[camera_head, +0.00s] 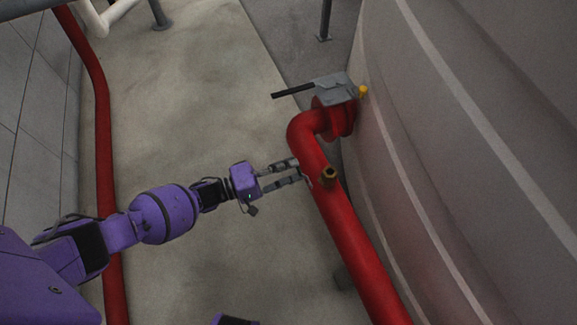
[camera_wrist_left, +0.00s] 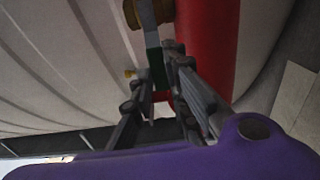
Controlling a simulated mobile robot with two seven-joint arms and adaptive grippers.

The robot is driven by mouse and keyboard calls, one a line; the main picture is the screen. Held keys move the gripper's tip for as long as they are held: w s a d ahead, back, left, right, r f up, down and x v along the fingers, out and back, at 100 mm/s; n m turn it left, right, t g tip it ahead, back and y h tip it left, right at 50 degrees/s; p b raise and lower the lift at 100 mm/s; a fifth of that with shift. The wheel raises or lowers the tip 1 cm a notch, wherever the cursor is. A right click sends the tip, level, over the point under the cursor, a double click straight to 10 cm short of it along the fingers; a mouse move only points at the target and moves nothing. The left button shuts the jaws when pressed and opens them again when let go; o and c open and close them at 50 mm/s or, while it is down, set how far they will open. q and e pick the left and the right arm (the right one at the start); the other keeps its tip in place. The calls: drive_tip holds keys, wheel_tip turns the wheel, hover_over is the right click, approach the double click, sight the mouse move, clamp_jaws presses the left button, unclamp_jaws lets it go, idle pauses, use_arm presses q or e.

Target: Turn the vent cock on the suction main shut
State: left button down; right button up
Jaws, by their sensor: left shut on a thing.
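The red suction main (camera_head: 345,225) comes off the tank, bends and runs down to the lower right. The brass vent cock (camera_head: 329,177) sits on its side; it shows at the top of the left wrist view (camera_wrist_left: 150,12). A flat grey lever with a green sleeve (camera_wrist_left: 154,62) extends from the cock between the fingers of my left gripper (camera_head: 301,172). That gripper is shut on the lever, beside the pipe; its fingertips also show in the left wrist view (camera_wrist_left: 155,88). The lever is mostly hidden in the head view. My right gripper is not in view.
The large ribbed tank (camera_head: 480,170) fills the right. Another red pipe (camera_head: 104,170) runs along the left wall. Concrete floor (camera_head: 205,90) between is clear.

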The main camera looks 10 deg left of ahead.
use_arm(q)
drive_tip(key=c, duration=1.7)
unclamp_jaws()
drive_tip(key=v, duration=1.2)
